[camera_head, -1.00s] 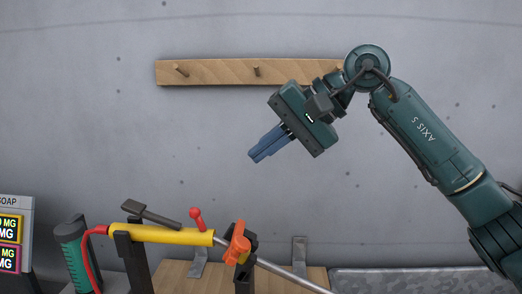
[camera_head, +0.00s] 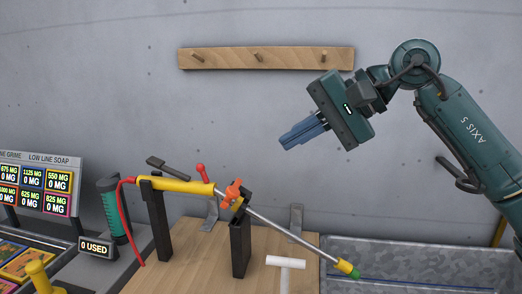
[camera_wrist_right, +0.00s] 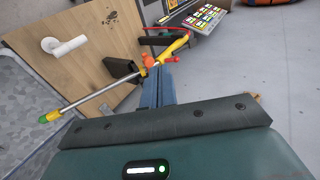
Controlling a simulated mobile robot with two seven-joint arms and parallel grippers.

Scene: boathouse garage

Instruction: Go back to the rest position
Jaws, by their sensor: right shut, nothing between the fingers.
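My right gripper (camera_head: 304,133) is in front of the grey wall, below the wooden peg rail and above the wooden bench. Its blue fingers are together with nothing between them. They also show in the right wrist view (camera_wrist_right: 158,88), pointing down toward the bench area. The fingers are apart from the yellow spray lance (camera_head: 180,185), which rests on black upright holders (camera_head: 240,245) with its metal tube slanting down to the right. My left gripper is not in view.
A peg rail (camera_head: 265,58) is on the wall. A board of coloured labels (camera_head: 45,180) and a green cylinder (camera_head: 113,208) stand at left. A white T-shaped piece (camera_head: 286,263) lies on the bench (camera_head: 195,250). A grey speckled tray (camera_head: 420,262) is at right.

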